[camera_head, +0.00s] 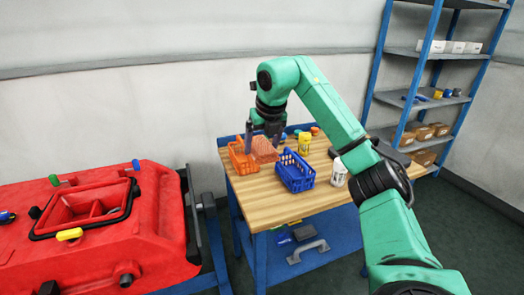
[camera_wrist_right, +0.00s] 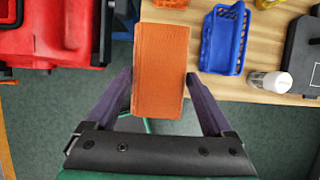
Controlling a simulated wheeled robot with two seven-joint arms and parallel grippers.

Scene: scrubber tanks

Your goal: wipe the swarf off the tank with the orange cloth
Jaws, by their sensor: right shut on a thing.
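My right gripper (camera_head: 265,133) is shut on the orange cloth (camera_head: 264,149) and holds it above the table, beside an orange basket. In the right wrist view the cloth (camera_wrist_right: 161,72) is a flat ribbed orange rectangle between the two fingers. The red tank (camera_head: 160,215) is at the left in the head view, with a recessed, divided opening in its top. Part of the tank (camera_wrist_right: 60,40) also shows at the left of the right wrist view. I cannot make out any swarf on it. My left gripper is in neither view.
The wooden table (camera_head: 275,208) bears an orange basket (camera_head: 238,160), a blue basket (camera_head: 295,173), a yellow can (camera_head: 304,143) and a white bottle (camera_head: 339,173). A blue shelf rack (camera_head: 412,100) stands at the back right. A gap separates tank and table.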

